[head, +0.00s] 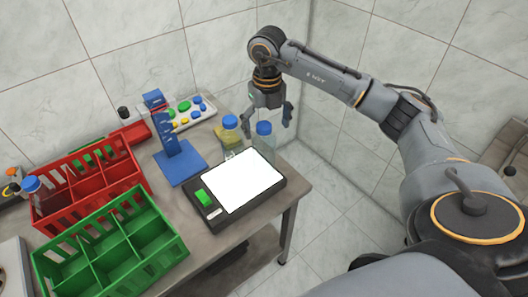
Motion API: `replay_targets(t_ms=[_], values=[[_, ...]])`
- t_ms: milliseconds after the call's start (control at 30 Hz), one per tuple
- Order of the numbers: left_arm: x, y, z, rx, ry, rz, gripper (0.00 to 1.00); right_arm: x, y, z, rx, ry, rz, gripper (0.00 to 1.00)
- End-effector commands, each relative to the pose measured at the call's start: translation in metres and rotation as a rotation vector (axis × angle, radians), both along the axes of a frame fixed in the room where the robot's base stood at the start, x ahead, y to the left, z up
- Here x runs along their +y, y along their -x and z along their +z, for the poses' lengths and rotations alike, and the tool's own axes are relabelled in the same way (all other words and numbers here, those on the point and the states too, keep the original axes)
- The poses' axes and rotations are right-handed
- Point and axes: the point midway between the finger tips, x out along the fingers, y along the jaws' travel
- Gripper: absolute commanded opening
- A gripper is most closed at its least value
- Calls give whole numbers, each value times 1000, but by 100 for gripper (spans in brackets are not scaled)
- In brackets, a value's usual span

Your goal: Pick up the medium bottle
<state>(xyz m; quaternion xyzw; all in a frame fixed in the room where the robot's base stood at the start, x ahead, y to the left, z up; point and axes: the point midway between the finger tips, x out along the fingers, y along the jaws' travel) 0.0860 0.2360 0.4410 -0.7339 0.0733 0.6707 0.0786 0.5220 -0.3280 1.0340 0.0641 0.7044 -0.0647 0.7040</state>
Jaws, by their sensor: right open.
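The left bottle (231,138) has yellowish contents. The right bottle (264,138) looks clear, and its lower part is hidden by the scale. I cannot tell for sure which one is the medium bottle. My left gripper is not in view.
The black scale (232,222) with a white plate is at the table's front right. A blue stand (178,165) is left of it. A red crate (88,178) and a green crate (108,240) fill the left. A white tray (180,124) of caps lies behind. Walls stand close behind.

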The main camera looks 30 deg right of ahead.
Motion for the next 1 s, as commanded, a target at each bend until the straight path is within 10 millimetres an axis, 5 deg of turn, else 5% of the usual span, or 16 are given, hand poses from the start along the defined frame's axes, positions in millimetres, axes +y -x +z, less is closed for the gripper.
replay_targets(t_ms=[500,767,1000], values=[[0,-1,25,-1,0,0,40,4,-5,-55,3,-3,2,90],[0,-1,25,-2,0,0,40,4,-6,-61,0,-2,3,90],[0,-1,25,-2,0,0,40,4,-6,-60,0,-2,3,47]])
